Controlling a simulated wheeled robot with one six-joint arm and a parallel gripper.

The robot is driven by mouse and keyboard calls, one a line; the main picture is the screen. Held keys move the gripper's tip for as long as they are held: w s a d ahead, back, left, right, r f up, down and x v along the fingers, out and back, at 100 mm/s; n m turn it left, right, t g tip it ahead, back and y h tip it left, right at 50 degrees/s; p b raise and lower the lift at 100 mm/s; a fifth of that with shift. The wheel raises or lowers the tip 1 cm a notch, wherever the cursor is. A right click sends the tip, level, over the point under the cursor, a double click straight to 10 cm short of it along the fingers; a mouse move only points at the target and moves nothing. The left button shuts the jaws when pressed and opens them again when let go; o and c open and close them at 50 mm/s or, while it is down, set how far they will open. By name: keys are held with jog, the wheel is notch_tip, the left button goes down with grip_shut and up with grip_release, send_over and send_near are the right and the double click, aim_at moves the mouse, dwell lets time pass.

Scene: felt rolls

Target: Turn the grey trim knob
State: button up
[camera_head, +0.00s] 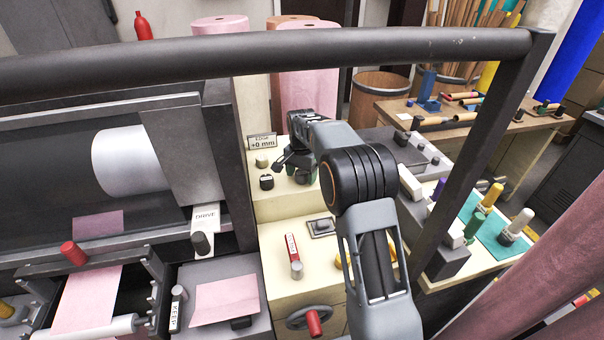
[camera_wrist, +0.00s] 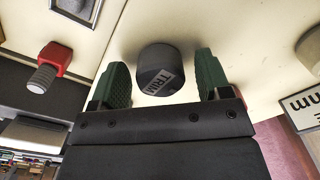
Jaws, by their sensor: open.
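The grey trim knob (camera_wrist: 160,68), dark with a white TRIM label, stands on a cream panel in the wrist view. My gripper (camera_wrist: 161,75) is open, with one green finger on each side of the knob. Cream panel shows between the knob and each finger, so neither appears to touch it. In the head view, a dark knob with a white top mark (camera_head: 266,182) on the cream cabinet looks like the same knob. My gripper (camera_head: 293,172) shows there just right of it, partly hidden by my arm.
A pale knob (camera_head: 262,160) and an "EDGE +0 mm" display (camera_head: 262,142) stand behind the trim knob. A red-labelled lever (camera_head: 293,248), a grey plate (camera_head: 321,227) and a red-handled wheel (camera_head: 309,318) are nearer. A dark rail (camera_head: 200,55) crosses the upper head view.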

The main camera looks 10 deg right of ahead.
jog(key=c, duration=0.9)
jog(key=shift+n+p, duration=0.85)
jog(key=shift+n, duration=1.95)
jog(key=o, duration=0.9)
